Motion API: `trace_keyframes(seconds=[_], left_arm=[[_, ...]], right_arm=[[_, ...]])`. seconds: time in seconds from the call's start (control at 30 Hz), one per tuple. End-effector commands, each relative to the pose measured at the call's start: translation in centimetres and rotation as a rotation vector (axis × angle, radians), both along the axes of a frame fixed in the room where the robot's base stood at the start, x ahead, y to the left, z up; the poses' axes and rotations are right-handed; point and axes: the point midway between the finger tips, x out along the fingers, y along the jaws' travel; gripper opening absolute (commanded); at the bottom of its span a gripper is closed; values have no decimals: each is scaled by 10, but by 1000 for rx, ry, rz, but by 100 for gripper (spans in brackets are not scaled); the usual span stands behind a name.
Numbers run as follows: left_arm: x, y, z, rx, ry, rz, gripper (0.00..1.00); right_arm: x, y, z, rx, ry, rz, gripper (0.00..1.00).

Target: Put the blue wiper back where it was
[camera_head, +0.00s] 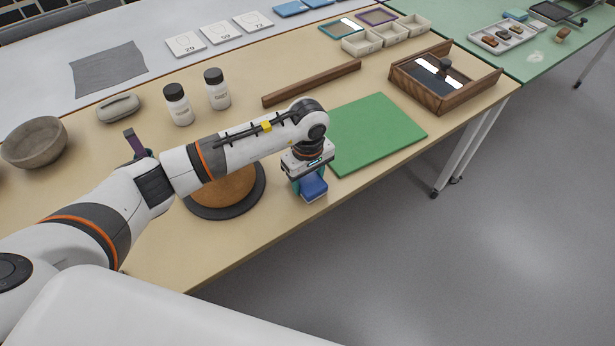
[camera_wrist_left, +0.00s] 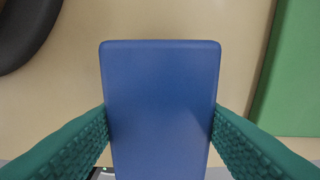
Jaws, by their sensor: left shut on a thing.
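The blue wiper (camera_head: 314,187) is a small blue block held below my left gripper (camera_head: 305,181) in the head view, near the front edge of the wooden table. In the left wrist view, the wiper (camera_wrist_left: 160,105) fills the middle, between the two teal ridged fingers of my left gripper (camera_wrist_left: 160,135), which is shut on it. Tan table top shows beyond it; whether the wiper touches the table I cannot tell. My right gripper is not in view.
A green mat (camera_head: 375,132) lies just right of the gripper. A round dark-rimmed turntable (camera_head: 227,212) is to the left, partly behind my arm. Two white jars (camera_head: 178,108), a wooden strip (camera_head: 312,84) and a wooden box (camera_head: 402,78) stand farther back.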

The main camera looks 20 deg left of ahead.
Motion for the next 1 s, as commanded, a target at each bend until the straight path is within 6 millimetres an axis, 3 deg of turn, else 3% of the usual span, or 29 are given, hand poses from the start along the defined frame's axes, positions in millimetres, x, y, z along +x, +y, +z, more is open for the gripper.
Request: trace_keyframes(seconds=[0.37, 0.4, 0.5, 0.83, 1.0], left_arm=[[1, 0, -6, 1, -2, 0, 33], [0, 0, -5, 0, -1, 0, 59], [0, 0, -4, 1, -1, 0, 75], [0, 0, -2, 0, 0, 0, 76], [2, 1, 17, 0, -5, 0, 76]], right_arm=[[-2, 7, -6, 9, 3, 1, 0], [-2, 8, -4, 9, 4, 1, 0], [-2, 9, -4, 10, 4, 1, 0], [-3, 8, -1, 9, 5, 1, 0], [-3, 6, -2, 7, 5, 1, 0]])
